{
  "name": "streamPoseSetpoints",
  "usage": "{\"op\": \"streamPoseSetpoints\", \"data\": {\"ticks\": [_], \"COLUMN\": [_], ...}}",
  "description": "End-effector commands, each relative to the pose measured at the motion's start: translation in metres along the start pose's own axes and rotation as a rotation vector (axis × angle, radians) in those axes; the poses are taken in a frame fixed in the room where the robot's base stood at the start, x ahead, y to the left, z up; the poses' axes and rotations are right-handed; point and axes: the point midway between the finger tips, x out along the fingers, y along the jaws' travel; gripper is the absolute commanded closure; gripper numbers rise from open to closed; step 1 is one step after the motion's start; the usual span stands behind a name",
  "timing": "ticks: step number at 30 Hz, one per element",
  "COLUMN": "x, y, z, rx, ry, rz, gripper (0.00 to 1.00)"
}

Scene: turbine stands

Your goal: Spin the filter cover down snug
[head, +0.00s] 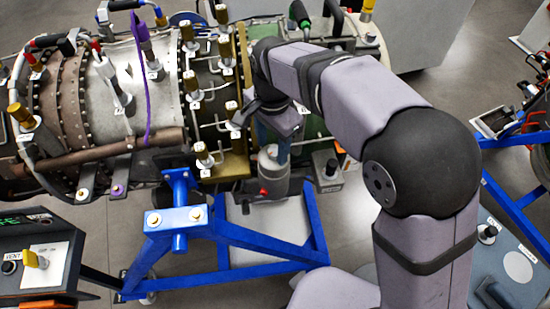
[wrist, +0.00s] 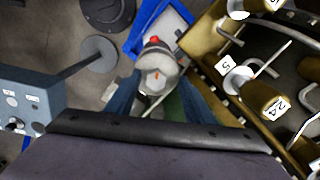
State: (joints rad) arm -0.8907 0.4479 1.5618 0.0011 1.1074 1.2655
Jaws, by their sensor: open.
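The filter cover (head: 268,158) is a pale grey round cap on top of a grey filter housing (head: 272,186) with a red fitting on its side, below the turbine's right part. In the wrist view the cover (wrist: 153,80) shows a pale top with a small orange mark. My gripper (head: 273,141) points down over it. In the wrist view my gripper (wrist: 158,98) has its two bluish fingers apart, one on each side of the cover. The fingers look open, and I cannot tell whether they touch it. Part of the cover is hidden by the gripper in the head view.
The turbine (head: 105,85) with brass-capped fittings stands close beside the gripper. A blue stand frame (head: 235,235) is below. A control box with a yellow valve handle (head: 36,259) is at the lower left.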

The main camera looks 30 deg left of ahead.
Motion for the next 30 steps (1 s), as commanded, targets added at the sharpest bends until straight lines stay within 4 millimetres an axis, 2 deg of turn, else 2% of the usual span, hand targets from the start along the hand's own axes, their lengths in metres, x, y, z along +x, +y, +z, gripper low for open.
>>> {"op": "streamPoseSetpoints", "data": {"ticks": [1, 2, 21, 30], "x": [0.013, 0.012, -0.036, -0.042], "y": [0.011, 0.011, 0.006, 0.005], "z": [0.002, 0.002, 0.001, 0.001], "rx": [0.0, 0.0, 0.0, 0.0], "ry": [-0.01, -0.01, -0.007, -0.007], "rz": [0.041, 0.041, 0.027, 0.025], "gripper": [0.43, 0.43, 0.42, 0.42]}}
